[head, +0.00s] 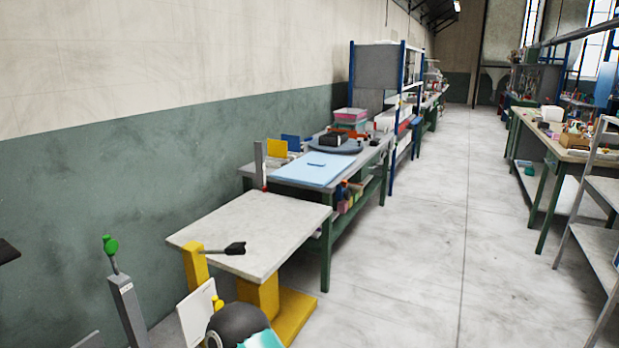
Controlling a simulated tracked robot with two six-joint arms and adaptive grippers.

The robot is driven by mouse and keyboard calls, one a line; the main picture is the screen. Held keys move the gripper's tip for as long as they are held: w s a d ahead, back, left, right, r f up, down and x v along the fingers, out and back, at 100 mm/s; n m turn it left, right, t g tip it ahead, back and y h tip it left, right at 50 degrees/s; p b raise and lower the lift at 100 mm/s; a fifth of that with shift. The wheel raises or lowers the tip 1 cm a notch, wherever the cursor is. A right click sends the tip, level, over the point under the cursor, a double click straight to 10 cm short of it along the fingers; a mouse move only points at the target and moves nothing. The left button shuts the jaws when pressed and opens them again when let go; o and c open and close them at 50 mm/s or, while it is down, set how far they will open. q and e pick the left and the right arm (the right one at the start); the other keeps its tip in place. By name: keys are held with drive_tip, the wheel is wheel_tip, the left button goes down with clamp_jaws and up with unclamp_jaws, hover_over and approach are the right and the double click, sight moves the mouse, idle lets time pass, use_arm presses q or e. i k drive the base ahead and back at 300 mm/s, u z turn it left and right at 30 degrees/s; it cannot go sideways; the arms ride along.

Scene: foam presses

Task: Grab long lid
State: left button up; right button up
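I cannot make out a long lid for certain in the head view. A light blue flat sheet (315,168) lies on the green-framed workbench, with a small blue item on it; I cannot tell whether it is a lid. In front of that bench stands a yellow press stand (262,297) with a pale, flat top (265,222). A short black handle (230,249) reaches over the top from a yellow block at its left corner. Neither of my grippers can be made out. A dark piece at the left edge is too cut off to identify.
The bench also holds stacked boxes (349,119) and a dark round tray (336,147). A grey post (127,305) with a green knob stands at the lower left, by the wall. A metal shelf (600,190) stands at right. The aisle floor (440,240) is clear.

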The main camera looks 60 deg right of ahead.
sight(312, 169)
drive_tip(key=u, duration=0.85)
drive_tip(key=i, duration=0.15)
drive_tip(key=u, duration=3.5)
drive_tip(key=i, duration=0.5)
drive_tip(key=u, duration=5.5)
drive_tip(key=i, duration=0.5)
drive_tip(key=u, duration=0.1)
